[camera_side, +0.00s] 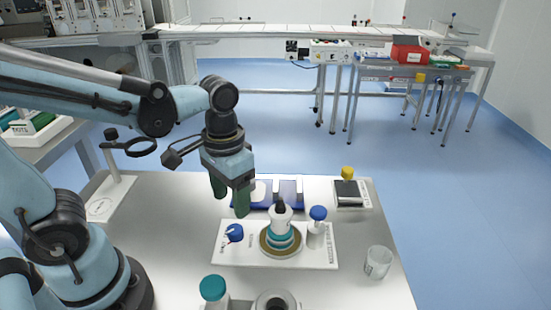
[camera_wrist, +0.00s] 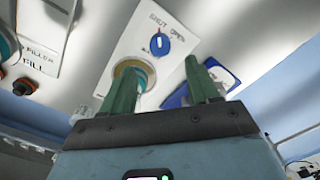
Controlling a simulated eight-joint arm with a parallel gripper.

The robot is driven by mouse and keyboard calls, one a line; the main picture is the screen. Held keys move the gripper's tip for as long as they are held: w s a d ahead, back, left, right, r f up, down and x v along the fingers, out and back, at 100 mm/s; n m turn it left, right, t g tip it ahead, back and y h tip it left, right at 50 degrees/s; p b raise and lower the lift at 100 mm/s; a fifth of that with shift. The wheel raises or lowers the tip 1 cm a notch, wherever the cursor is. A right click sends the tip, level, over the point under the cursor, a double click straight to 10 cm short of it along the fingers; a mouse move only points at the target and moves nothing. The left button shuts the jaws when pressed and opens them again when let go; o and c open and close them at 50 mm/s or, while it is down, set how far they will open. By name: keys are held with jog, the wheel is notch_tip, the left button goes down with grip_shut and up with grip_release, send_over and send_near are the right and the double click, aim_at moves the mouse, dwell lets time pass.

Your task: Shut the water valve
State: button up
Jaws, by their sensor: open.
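The water valve is a blue knob (camera_side: 233,233) with a white pointer mark, on the left part of a white plate (camera_side: 247,261). In the wrist view the knob (camera_wrist: 160,44) sits beside the printed words SHUT and OPEN; I cannot tell exactly which word its pointer marks. My gripper (camera_side: 230,205) points down with its two green fingers apart and nothing between them. It hangs above the knob, not touching it. In the wrist view my gripper (camera_wrist: 161,72) has the knob beyond and between its fingertips.
A white and teal vessel (camera_side: 281,232) on a round base stands right of the knob, with a blue-topped post (camera_side: 318,214) beside it. A blue tray (camera_side: 289,190) lies behind. A clear beaker (camera_side: 377,262) stands at right, and a teal-capped bottle (camera_side: 213,290) in front.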

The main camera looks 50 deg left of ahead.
jog(key=shift+r, duration=2.1)
jog(key=w+a+t, duration=0.1)
jog(key=t, duration=0.1)
jog(key=w+a+t, duration=0.1)
jog(key=t, duration=0.1)
jog(key=w+a+t, duration=0.1)
jog(key=t, duration=0.2)
jog(key=shift+a+f, duration=0.2)
jog(key=shift+f, duration=0.2)
